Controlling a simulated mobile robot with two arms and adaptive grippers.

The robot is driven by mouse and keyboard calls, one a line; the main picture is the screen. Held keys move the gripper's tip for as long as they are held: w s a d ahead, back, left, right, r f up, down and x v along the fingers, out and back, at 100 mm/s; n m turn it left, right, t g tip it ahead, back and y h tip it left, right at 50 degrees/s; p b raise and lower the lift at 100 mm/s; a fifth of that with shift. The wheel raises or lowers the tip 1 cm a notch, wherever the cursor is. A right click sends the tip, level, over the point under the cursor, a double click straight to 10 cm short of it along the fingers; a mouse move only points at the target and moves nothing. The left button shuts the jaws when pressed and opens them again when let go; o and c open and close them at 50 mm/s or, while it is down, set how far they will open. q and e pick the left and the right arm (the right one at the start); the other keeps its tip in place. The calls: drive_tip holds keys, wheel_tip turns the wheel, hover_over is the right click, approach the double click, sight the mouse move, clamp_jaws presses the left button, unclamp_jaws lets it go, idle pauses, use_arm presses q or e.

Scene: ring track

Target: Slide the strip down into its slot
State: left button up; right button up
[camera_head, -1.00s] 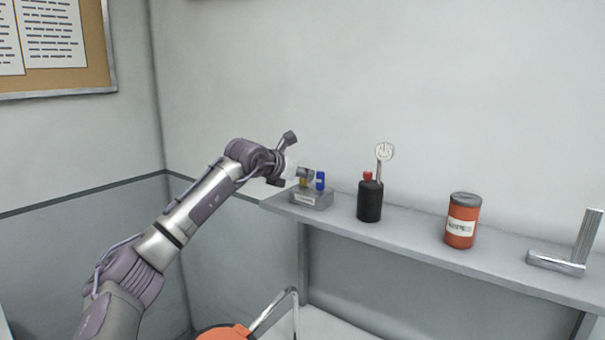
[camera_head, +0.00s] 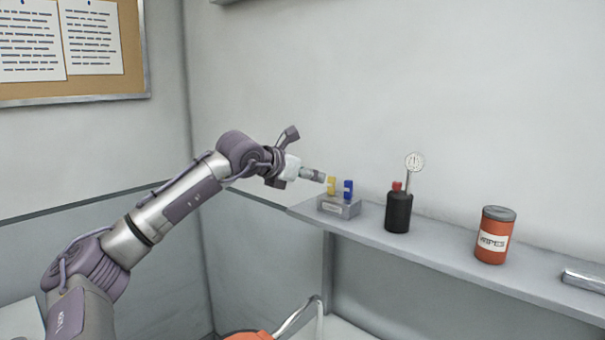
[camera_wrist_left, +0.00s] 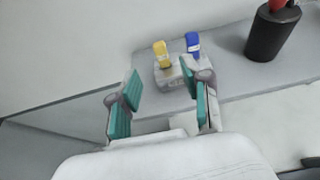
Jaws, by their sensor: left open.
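A small grey block (camera_head: 338,207) with a pale label sits at the left end of the shelf. A yellow strip (camera_head: 331,186) and a blue strip (camera_head: 348,189) stand upright in it side by side. How deep each sits cannot be told. My left gripper (camera_head: 318,176) is at the upper left of the yellow strip, close to it in the picture. In the left wrist view, the fingers with teal pads are spread and empty, with the yellow strip (camera_wrist_left: 161,52) beyond them and the blue strip (camera_wrist_left: 193,43) to its right. My right gripper is not in view.
The grey shelf (camera_head: 440,245) runs along the wall. A black bottle (camera_head: 398,212) with a red cap, a round-headed item (camera_head: 414,163) behind it, and an orange wipes can (camera_head: 494,237) stand to the right. A metal piece (camera_head: 583,280) lies at the right edge.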

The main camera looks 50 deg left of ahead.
use_arm(q)
drive_tip(key=shift+v, duration=1.1)
